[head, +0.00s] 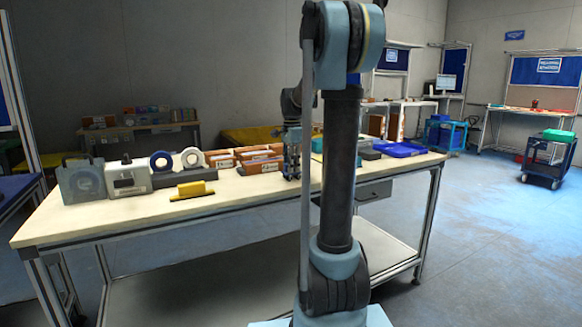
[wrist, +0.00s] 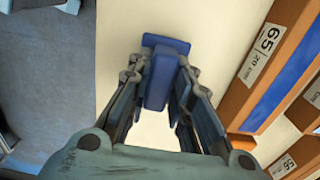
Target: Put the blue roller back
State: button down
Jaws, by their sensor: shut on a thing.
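The blue roller (wrist: 160,80) is between the fingers of my gripper (wrist: 159,72) in the wrist view. It shows as a blue block with a wider crosspiece at its far end. The fingers are shut on it, one on each side. The pale tabletop lies below it, with the table's edge to the left. In the head view my gripper (head: 292,160) is over the table, left of my upright arm link, beside orange-brown boxes. The roller cannot be made out clearly there.
Orange-brown labelled boxes (wrist: 268,70) stand close on the right in the wrist view. On the table (head: 120,222) are a yellow object (head: 192,189), tape rolls (head: 161,161), grey devices (head: 125,178) and a blue tray (head: 402,150). The table's front left is clear.

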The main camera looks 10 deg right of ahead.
jog(key=shift+s+f, duration=0.35)
jog(key=shift+s, duration=0.05)
jog(key=c, duration=1.4)
grip_release()
jog(key=shift+c, duration=0.2)
jog(key=shift+w+f, duration=0.6)
jog(key=shift+w, duration=0.15)
jog(key=shift+s+r, duration=0.35)
jog(key=shift+r, duration=0.05)
notch_tip(320, 180, up, 13)
jog(key=s+f+n+t, duration=0.1)
jog(key=s+f+n, duration=0.4)
jog(key=s, duration=0.5)
jog(key=s+f+n, duration=0.3)
jog(key=s+f, duration=0.3)
jog(key=s, duration=0.4)
jog(key=s+f+n+t, duration=0.1)
jog(key=s+f+n, duration=0.5)
jog(key=s+f, duration=0.8)
notch_tip(320, 180, down, 4)
jog(key=shift+s+r+n, duration=0.1)
jog(key=shift+s+n, duration=0.3)
